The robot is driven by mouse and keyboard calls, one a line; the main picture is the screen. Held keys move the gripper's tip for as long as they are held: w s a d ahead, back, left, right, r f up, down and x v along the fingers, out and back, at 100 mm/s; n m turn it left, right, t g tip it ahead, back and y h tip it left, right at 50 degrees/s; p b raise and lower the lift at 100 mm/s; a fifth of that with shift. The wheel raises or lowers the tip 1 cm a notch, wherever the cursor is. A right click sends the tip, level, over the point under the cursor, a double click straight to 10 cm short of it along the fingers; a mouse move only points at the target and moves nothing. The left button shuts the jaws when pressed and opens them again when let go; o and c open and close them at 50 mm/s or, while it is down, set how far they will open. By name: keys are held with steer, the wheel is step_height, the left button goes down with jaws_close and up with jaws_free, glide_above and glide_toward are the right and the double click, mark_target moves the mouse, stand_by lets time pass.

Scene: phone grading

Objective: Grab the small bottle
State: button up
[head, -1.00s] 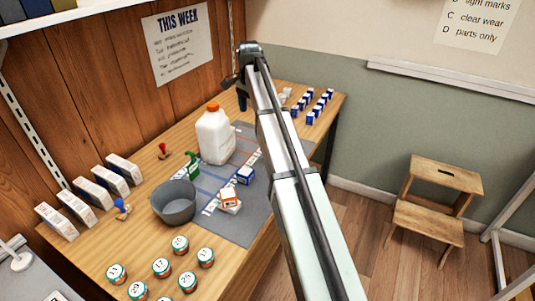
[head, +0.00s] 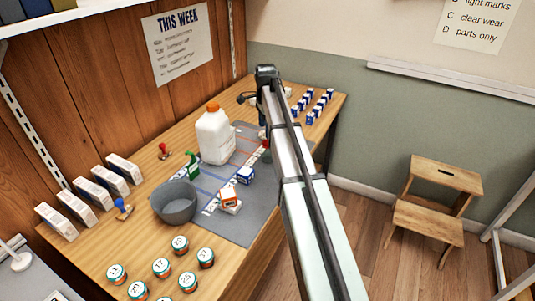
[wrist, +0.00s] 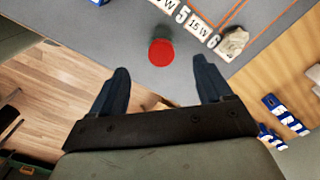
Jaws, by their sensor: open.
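A small round red top (wrist: 161,52), which looks like the cap of a small bottle seen from above, stands on the grey mat (wrist: 60,38) in the wrist view. The body below it is hidden. A bit of red also shows in the head view (head: 265,141), beside my arm. My gripper (wrist: 160,68) is open and empty, its two dark fingers apart. The red top lies just ahead of the fingertips, roughly centred between them. In the head view, my arm hides most of the gripper.
A large white jug (head: 214,137) with an orange cap stands left of my arm. A green item (head: 192,168), a grey bowl (head: 176,206) and small boxes (head: 245,175) are nearer. A crumpled beige lump (wrist: 232,43) lies by the number cards. Blue-and-white boxes (head: 310,117) stand far right.

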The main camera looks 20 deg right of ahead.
mark_target(266, 142)
steer(key=shift+d+f, duration=0.15)
steer(key=shift+f, duration=5.4)
steer(key=shift+c, duration=0.4)
steer(key=c, duration=1)
steer(key=shift+r, duration=0.15)
